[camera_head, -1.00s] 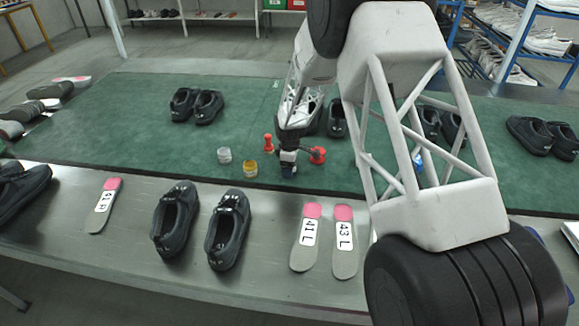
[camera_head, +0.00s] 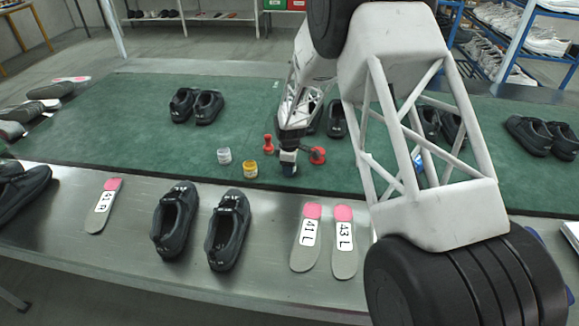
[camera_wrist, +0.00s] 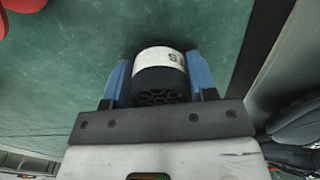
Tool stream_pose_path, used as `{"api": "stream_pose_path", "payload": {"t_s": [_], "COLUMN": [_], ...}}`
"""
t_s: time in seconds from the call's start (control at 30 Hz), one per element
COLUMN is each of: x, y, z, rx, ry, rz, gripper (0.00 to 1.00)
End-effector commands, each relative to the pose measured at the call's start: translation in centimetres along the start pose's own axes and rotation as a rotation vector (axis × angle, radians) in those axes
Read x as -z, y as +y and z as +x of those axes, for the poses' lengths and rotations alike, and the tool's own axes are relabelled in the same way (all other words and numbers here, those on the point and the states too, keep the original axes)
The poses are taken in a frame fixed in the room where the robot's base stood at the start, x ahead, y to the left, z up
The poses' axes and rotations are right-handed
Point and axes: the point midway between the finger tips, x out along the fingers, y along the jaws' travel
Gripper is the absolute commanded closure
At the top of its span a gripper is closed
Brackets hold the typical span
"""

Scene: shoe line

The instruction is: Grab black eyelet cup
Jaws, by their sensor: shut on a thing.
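The black eyelet cup (camera_wrist: 160,85) has a white label band with partly visible dark lettering. In the wrist view it lies between the two blue fingers of my gripper (camera_wrist: 159,72), one on each side, and they are shut on it. In the head view my gripper (camera_head: 289,169) is low over the near part of the green mat, left of a red piece. The cup is small there, with a white patch showing at the fingers. I cannot tell whether the cup still touches the mat.
A white-labelled cup (camera_head: 224,156) and a yellow cup (camera_head: 250,169) stand left of my gripper. Red pieces (camera_head: 318,155) (camera_head: 268,144) are close by. Black shoes (camera_head: 228,230) and insoles (camera_head: 307,238) lie on the grey front ledge. The mat's left part is mostly clear.

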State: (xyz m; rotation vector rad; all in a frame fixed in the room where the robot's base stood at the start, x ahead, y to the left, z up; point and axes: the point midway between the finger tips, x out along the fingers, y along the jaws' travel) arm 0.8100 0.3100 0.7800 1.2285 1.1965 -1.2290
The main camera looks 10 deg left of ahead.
Motion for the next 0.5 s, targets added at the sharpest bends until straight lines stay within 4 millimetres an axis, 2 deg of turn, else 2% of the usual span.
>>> {"api": "stream_pose_path", "payload": {"t_s": [0.23,0.47,0.5], "x": [0.0,0.0,-0.2], "y": [0.0,0.1,-0.4], "z": [-1.0,-3.7,-3.7], "rx": [-0.001,-0.002,0.0], "ry": [0.001,0.001,0.0], "rz": [0.0,0.0,0.0], "gripper": [0.76,0.76,0.76]}}
